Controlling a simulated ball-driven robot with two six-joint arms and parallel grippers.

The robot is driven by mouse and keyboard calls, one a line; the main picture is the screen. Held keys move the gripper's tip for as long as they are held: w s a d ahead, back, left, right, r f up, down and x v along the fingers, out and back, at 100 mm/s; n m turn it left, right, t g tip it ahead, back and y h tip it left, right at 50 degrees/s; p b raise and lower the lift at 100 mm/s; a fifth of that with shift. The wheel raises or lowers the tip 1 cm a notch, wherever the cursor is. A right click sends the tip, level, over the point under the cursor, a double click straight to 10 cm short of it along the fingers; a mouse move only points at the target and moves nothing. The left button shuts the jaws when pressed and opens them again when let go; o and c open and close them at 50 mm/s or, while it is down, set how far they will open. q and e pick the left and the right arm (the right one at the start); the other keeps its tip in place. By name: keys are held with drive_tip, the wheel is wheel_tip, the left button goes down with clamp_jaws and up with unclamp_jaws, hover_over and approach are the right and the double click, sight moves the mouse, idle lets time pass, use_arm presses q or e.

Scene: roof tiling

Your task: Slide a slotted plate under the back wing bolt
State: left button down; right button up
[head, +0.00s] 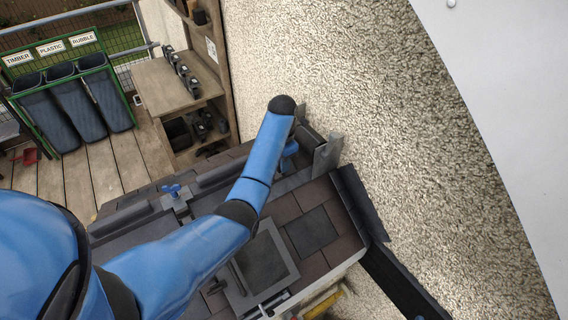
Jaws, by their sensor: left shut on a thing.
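My left arm reaches up from the lower left, and my left gripper (312,143) is small and partly hidden near the pebbled wall. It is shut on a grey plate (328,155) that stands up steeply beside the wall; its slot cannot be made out. A blue wing bolt (290,149) shows just left of the plate, partly behind my arm. Another blue wing bolt (172,191) stands farther left on the dark ridge. I cannot tell whether the plate touches the nearer bolt. My right gripper is not in view.
The pebbled wall (370,90) rises close behind the gripper. Dark roof tiles (312,229) and a framed grey panel (262,266) lie below my arm. A wooden shelf unit (165,85) and several dark bins (82,105) stand at the upper left.

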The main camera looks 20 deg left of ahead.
use_arm(q)
drive_tip(key=shift+w+a+f, duration=0.15)
drive_tip(key=shift+w+a, duration=0.25)
drive_tip(key=shift+a, duration=0.1)
idle(1.3)
drive_tip(key=c, duration=1.1)
unclamp_jaws()
drive_tip(key=shift+o, duration=0.2)
drive_tip(key=shift+r, duration=3)
